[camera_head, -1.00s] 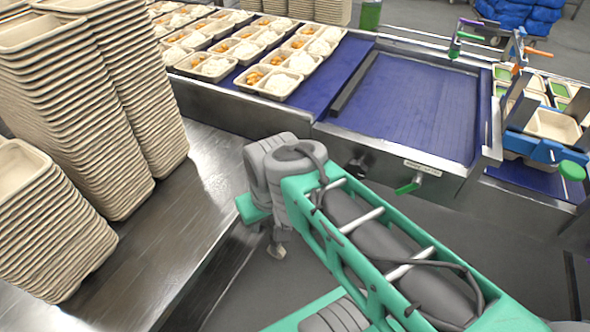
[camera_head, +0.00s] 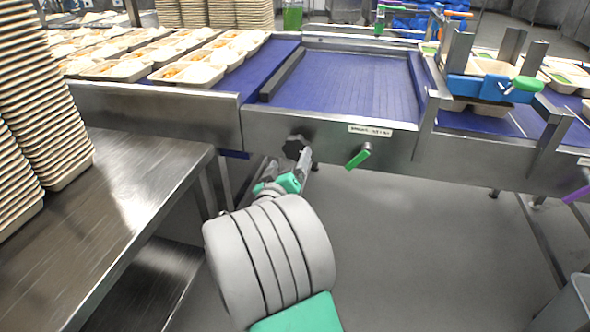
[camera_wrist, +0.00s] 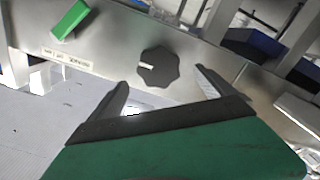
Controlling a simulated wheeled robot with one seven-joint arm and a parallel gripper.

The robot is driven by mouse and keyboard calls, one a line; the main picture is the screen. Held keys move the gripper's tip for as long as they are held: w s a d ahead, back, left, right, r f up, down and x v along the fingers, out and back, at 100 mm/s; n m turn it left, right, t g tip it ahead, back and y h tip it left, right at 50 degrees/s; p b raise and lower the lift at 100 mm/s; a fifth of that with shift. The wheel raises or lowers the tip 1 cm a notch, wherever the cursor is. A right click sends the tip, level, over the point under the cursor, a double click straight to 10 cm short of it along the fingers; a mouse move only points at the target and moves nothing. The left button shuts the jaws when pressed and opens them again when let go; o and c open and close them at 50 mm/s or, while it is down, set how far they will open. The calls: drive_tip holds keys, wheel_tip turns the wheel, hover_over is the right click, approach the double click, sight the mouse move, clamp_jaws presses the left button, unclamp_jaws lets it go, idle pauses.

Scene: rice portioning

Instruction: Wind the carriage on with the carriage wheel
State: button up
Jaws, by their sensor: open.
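The carriage wheel is a dark lobed knob (camera_head: 296,146) on the steel front of the conveyor, left of a small label. In the wrist view the knob (camera_wrist: 158,68) shows whole, with a white mark on its left side. My gripper (camera_wrist: 165,88) is open, its two fingers on either side below the knob, with nothing between them. In the head view my gripper (camera_head: 290,168) is just below the knob, partly hidden by my own wrist. I cannot tell whether it touches the knob. The carriage (camera_head: 490,88) is a blue frame with a green knob over trays at the right.
A green lever (camera_head: 358,157) sticks out right of the wheel, under a white label (camera_head: 370,131). The blue belt (camera_head: 345,85) above is bare. A steel table (camera_head: 120,215) with stacked trays (camera_head: 45,90) stands at the left. Filled trays (camera_head: 190,74) lie on the left belt.

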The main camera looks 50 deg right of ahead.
sight(294, 149)
drive_tip(key=x, duration=0.7)
drive_tip(key=shift+w+d+r, duration=0.2)
drive_tip(key=shift+d, duration=0.15)
drive_tip(key=c, duration=1.4)
